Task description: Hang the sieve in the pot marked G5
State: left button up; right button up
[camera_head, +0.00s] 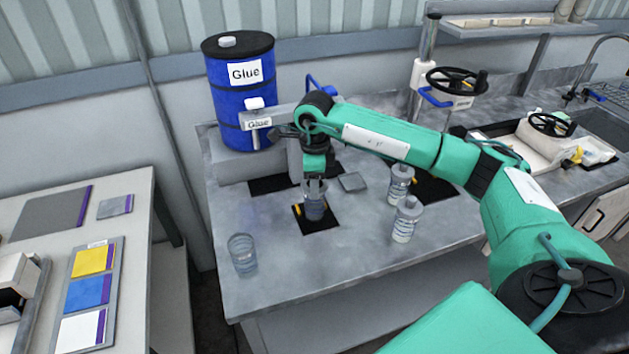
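My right gripper (314,184) points down at a bluish, see-through vessel (315,208) on a black square mat (318,227). The fingertips are at the vessel's rim; I cannot tell whether they are shut on it or on something inside it. Another clear, ribbed vessel (243,255) stands by itself at the bench's front left. Two pale lidded jars, one farther back (400,183) and one nearer (406,219), stand to the right of the gripper. No G5 mark is readable, and I cannot make out the sieve for certain. My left gripper is out of view.
A blue Glue drum (240,95) stands at the back left of the grey bench (300,275). A handwheel press (455,85) stands farther back. A side table (130,190) holds coloured cards at the left. The bench's front middle is clear.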

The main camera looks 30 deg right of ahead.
jog(key=shift+r, duration=0.4)
notch_tip(320, 180, up, 13)
jog(key=b, duration=0.3)
dwell(0.5)
